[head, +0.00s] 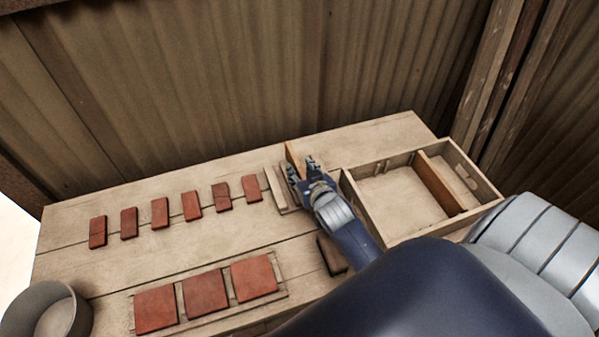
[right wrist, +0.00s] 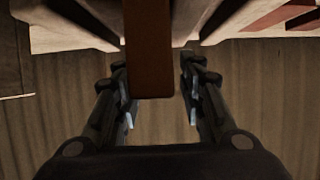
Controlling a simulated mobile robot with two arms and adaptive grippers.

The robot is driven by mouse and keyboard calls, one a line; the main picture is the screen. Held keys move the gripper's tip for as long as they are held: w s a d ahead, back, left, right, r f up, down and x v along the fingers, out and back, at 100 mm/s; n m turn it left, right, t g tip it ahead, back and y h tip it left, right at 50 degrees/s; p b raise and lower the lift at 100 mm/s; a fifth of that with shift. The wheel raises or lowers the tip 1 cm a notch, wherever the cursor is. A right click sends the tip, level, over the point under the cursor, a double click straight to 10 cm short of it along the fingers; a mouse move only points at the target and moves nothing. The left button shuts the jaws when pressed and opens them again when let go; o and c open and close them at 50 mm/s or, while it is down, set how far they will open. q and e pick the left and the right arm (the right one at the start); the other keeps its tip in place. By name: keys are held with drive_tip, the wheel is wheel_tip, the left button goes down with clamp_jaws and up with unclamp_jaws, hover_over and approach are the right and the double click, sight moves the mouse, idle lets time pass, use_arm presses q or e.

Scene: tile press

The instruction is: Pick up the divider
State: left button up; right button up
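A thin brown divider (head: 290,156) stands upright in a pale wooden holder (head: 275,190) near the back of the table. In the right wrist view the divider (right wrist: 149,55) reaches down from the top between the two fingers, nearer the left finger. My right gripper (head: 302,168) is at the divider, partly hiding it and the holder. Its fingers are apart, and a gap shows between the divider and the right finger (right wrist: 161,105). I cannot tell whether the left finger touches it. My left gripper is not in view.
A wooden crate (head: 357,208) with another brown divider (head: 440,186) inside stands to the right. Several small red tiles (head: 160,212) lie in a row; three larger ones (head: 205,293) lie on a board at the front. A grey round container (head: 82,318) is at lower left.

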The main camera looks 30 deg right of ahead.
drive_tip(key=shift+x, duration=1.1)
clamp_jaws()
drive_tip(key=shift+r, duration=0.1)
